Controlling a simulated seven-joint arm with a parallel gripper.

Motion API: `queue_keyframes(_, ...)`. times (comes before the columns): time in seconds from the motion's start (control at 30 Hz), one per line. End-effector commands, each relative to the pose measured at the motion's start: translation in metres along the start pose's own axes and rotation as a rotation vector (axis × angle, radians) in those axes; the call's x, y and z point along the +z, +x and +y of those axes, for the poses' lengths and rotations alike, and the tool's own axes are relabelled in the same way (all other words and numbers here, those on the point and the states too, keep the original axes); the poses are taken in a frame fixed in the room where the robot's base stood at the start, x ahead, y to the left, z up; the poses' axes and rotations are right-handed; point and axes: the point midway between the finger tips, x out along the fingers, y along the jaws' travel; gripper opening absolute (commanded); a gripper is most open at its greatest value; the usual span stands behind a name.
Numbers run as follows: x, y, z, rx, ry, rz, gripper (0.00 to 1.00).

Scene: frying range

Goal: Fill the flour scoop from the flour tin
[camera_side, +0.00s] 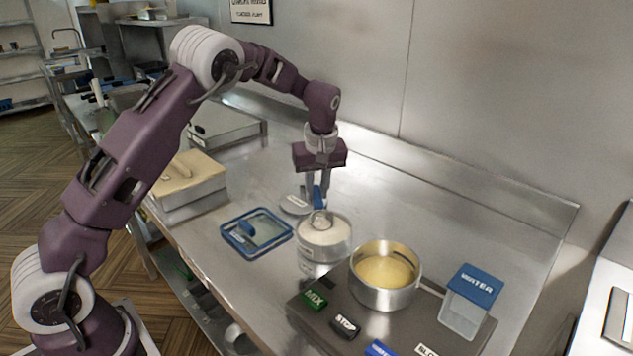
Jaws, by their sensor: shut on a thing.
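The flour tin (324,255) is a round metal tin with white flour inside, standing open near the middle of the steel counter. My gripper (317,188) points straight down just behind and above the tin. Its fingers are shut on the blue handle of what looks like the flour scoop (320,218). The metal bowl of the scoop is at the flour surface, at the back of the tin. How much flour is in the scoop is too small to tell.
A grey round lid (295,204) lies behind the tin. A blue-rimmed tray (228,237) lies to its left. A metal bowl of yellow batter (385,299) stands on a dark base with MIX and STOP buttons, front right.

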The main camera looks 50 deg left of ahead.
Motion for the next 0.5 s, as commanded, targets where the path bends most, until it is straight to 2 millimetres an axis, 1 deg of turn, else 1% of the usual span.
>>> queue_keyframes(0.07,0.003,0.004,0.0,0.0,0.002,0.012,0.0)
queue_keyframes(0.43,0.025,0.01,0.0,0.002,0.0,-0.131,0.0)
queue_keyframes(0.5,0.021,0.006,0.0,0.0,-0.003,-0.149,0.0)
